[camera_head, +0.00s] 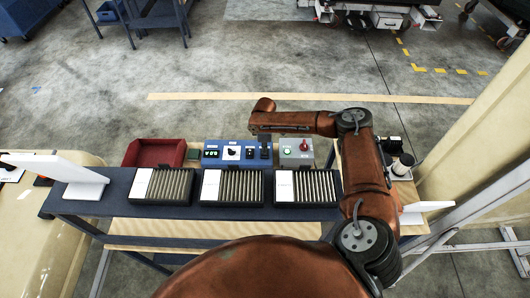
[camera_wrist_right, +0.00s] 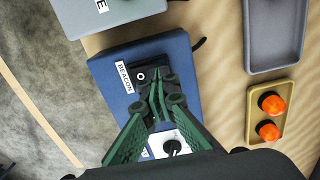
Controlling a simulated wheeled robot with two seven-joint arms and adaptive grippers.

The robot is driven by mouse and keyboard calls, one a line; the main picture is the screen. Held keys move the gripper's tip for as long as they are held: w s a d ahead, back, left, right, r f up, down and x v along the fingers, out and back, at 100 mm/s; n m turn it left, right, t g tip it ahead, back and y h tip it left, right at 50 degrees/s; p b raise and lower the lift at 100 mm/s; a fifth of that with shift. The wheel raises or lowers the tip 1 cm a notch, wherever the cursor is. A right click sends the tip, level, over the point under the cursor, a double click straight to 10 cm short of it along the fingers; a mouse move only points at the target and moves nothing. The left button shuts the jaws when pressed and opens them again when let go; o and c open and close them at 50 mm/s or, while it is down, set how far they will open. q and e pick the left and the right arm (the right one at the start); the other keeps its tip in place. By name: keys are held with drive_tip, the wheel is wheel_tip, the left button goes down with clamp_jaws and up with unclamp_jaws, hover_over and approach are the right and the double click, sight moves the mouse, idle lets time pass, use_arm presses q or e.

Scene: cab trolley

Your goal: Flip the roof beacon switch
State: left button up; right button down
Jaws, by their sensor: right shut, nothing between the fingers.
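The blue switch panel (camera_head: 225,161) stands at the back of the trolley top, with a white-faced knob (camera_head: 232,153) and black switches. In the right wrist view the panel (camera_wrist_right: 187,60) carries a label reading BEACON (camera_wrist_right: 124,78) beside a black switch plate (camera_wrist_right: 140,75). My right gripper (camera_wrist_right: 159,92) is shut and empty, its fingertips over that plate. They hide most of the switch, so I cannot tell its position or whether they touch it. In the head view my right arm reaches over the panel's right part. My left gripper is not in view.
A grey box (camera_head: 296,159) with a red button stands right of the panel. A red bin (camera_head: 155,152) is on the left. Several slotted black racks (camera_head: 163,185) line the front. The wrist view shows orange beacons (camera_wrist_right: 271,103) and a grey tray (camera_wrist_right: 274,35).

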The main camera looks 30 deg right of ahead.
drive_tip(key=shift+f, duration=0.7)
idle(0.3)
wheel_tip(320, 180, up, 7)
drive_tip(key=p, duration=0.7)
drive_tip(key=shift+r, duration=0.1)
idle(0.4)
